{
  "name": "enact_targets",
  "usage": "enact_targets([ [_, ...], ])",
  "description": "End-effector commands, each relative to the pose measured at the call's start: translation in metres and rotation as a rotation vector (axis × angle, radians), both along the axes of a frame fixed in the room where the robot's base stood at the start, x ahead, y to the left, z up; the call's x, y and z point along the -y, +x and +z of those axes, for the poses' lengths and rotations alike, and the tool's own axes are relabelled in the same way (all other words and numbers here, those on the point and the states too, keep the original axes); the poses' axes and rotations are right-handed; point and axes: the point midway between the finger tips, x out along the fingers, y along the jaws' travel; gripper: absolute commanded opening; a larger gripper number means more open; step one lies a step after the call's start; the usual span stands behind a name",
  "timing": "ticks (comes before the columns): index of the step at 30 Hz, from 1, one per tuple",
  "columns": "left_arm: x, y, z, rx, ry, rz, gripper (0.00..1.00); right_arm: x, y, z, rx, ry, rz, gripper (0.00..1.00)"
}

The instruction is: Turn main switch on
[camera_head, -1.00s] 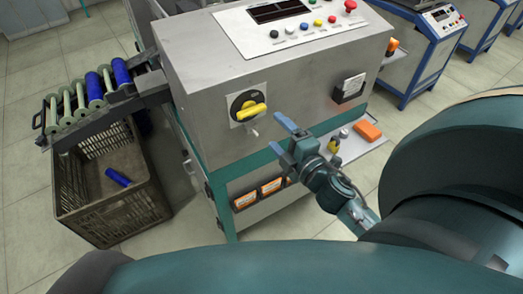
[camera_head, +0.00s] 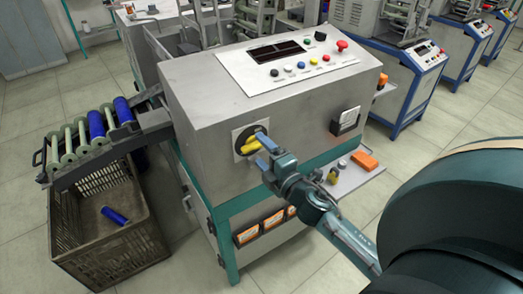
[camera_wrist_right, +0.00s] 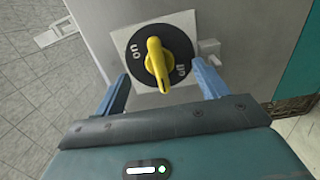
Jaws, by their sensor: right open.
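The main switch (camera_head: 247,146) is a yellow knob on a black round dial, set on a white plate on the grey machine's front. In the right wrist view the knob (camera_wrist_right: 155,60) points nearly up and down, with lettering reading "on" to its left and partly legible lettering to its right. My right gripper (camera_head: 264,154) is open in front of the switch, its blue fingers partly covering the dial in the head view. In the wrist view the knob appears between the fingers (camera_wrist_right: 160,75); neither finger visibly touches it. My left gripper is out of view.
Colored buttons and a red knob (camera_head: 342,45) line the top panel (camera_head: 288,58). A dark crate (camera_head: 90,240) stands at the left, below a rack of bobbins (camera_head: 85,145). An orange box (camera_head: 364,160) lies on a side shelf. Floor shows around the machine.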

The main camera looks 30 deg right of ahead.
Motion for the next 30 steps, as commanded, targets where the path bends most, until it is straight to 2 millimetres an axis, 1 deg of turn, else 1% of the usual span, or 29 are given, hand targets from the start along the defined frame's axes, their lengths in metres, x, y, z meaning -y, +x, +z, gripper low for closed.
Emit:
enact_targets([
  [1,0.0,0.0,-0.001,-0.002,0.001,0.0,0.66,0.0,0.008,0.001,0.002,-0.001,0.0,0.73],
  [2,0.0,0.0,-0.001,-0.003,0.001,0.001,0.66,0.0,0.013,0.001,0.002,-0.001,0.001,0.73],
  [4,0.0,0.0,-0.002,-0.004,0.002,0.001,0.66,0.0,0.009,0.0,0.0,0.0,0.001,0.73],
  [14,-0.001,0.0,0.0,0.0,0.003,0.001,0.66,0.0,0.009,0.0,0.0,0.0,0.0,0.73],
  [30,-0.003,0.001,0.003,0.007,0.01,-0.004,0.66,0.0,0.024,0.0,0.0,0.0,0.0,0.73],
])
